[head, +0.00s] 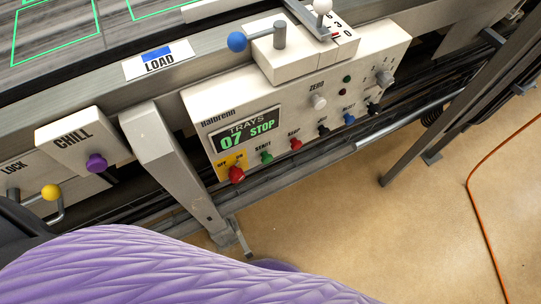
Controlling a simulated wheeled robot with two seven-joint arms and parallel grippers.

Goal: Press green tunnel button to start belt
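The green button (266,158) sits on the lower part of a white control panel (196,97), under a label that seems to read START. The panel's display (246,134) reads "TRAYS 07 STOP" in green and white. Nothing touches the green button. Neither of my grippers is in view.
Black and blue buttons (349,118) continue the row rightward. Above are a blue-ball lever (237,42) and a white-ball lever (322,6). A CHILL box (75,140) with a purple knob is at left. A purple ridged surface (160,265) fills the lower left. Open floor (400,230) lies right.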

